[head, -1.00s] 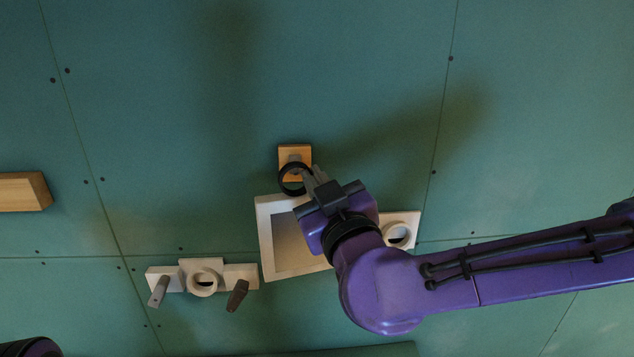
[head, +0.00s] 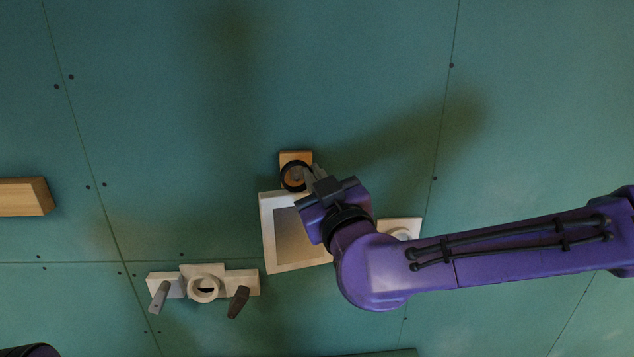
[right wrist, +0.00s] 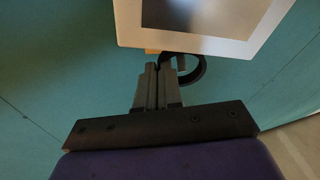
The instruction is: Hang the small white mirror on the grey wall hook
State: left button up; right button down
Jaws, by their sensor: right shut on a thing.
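The small white mirror (head: 268,240) hangs below its black ring (head: 284,184), in front of the green wall. My right gripper (head: 308,173) is shut on the right side of that ring; the ring also shows in the right wrist view (right wrist: 203,72). The wooden block (head: 297,155) of the wall hook is right behind the ring. The grey hook (head: 297,175) shows inside the ring's outline in the head view. I cannot tell whether the ring is around the hook or only in front of it. My right wrist hides the mirror's right part. My left gripper is out of view.
A pale fixture with a round socket and two pegs (head: 203,285) is on the wall at lower left. Another pale fixture (head: 401,226) is partly hidden behind my right arm. A wooden block (head: 22,197) sticks out at far left. The wall above the hook is clear.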

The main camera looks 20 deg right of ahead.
jog(key=shift+w+d, duration=0.25)
jog(key=shift+w, duration=0.9)
jog(key=shift+f+b, duration=0.7)
jog(key=shift+f, duration=0.15)
